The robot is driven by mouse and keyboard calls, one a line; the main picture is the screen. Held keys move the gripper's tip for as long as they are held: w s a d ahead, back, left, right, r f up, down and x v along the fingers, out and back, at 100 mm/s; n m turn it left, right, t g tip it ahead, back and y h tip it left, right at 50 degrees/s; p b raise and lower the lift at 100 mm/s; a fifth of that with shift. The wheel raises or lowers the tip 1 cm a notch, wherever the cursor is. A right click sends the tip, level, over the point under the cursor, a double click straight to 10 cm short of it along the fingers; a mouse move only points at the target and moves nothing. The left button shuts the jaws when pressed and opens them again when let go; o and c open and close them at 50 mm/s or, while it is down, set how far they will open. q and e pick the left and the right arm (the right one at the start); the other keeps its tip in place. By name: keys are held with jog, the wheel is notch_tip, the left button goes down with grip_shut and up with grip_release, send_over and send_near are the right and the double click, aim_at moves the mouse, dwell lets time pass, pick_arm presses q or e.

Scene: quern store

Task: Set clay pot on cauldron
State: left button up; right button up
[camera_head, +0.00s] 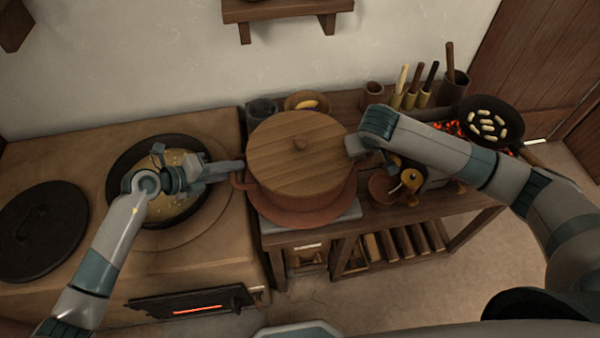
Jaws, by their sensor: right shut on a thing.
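The reddish clay pot (310,212) is in the middle of the head view, at the left end of the wooden table. A round wooden lid with a knob (275,150) covers its top. I cannot tell whether it rests on the grey slab under it. The dark round cauldron (121,173) with yellowish contents sits on the stove to the left, partly hidden by my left arm. My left gripper (238,166) is at the pot's left handle; its jaw gap is not clear. My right gripper (357,150) is shut on the pot's right side, its grip partly hidden.
A dark round lid (42,232) lies on the stove (75,150) at the far left. A pan with pale pieces (490,122) sits over coals at right. A wall shelf (285,10) hangs above.

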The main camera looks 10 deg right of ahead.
pick_arm(q)
grip_shut()
pick_arm(e)
jog(key=shift+a+f, duration=0.1)
jog(key=shift+a, duration=0.1)
grip_shut()
jog(key=shift+s, duration=0.1)
pick_arm(q)
jog(key=shift+s+d, duration=0.1)
jog(key=shift+d, duration=0.05)
pick_arm(e)
jog(key=shift+s+a+f, duration=0.1)
jog(key=shift+a, duration=0.05)
